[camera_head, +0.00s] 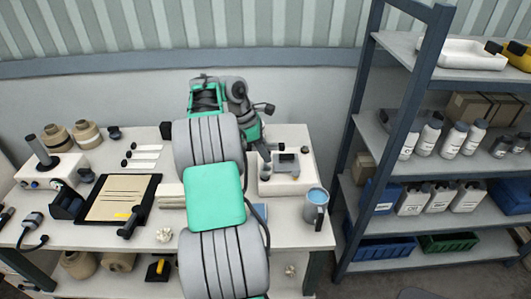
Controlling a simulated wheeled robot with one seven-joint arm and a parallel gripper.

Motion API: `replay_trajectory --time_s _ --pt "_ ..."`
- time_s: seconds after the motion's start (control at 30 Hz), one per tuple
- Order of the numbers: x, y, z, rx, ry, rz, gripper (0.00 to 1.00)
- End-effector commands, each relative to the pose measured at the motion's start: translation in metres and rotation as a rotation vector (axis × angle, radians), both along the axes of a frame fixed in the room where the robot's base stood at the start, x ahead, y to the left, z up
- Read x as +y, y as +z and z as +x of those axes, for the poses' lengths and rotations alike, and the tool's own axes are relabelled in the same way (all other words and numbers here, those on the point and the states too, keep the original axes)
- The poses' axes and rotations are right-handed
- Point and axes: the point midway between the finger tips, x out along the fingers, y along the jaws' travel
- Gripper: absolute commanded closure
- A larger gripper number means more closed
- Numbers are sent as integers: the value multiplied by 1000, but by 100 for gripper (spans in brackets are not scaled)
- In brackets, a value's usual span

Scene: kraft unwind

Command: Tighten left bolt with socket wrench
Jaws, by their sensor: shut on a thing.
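My gripper (266,149) is at the lower end of my wrist, over the left part of a white box-shaped fixture (280,187) on the bench. It is shut on a slim dark tool, which I take to be the socket wrench; its outline is small and partly hidden by the gripper. A dark metal block (288,166) sits on top of the fixture, just right of the gripper. The left bolt cannot be made out; the gripper and tool cover that side. Whether the tool touches a bolt I cannot tell.
My arm covers the bench's middle. A grey-blue mug (316,208) stands near the fixture at the front right. A black-framed board (119,200), tape rolls (88,134) and a white device (50,172) are on the left. A loaded shelf rack (394,130) stands to the right.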

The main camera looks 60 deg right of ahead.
Motion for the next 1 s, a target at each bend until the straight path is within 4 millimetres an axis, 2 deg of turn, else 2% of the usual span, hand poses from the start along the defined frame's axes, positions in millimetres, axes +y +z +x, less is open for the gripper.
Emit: replay_trajectory --time_s 1.0 --pt "0 -5 1 -1 0 -2 100"
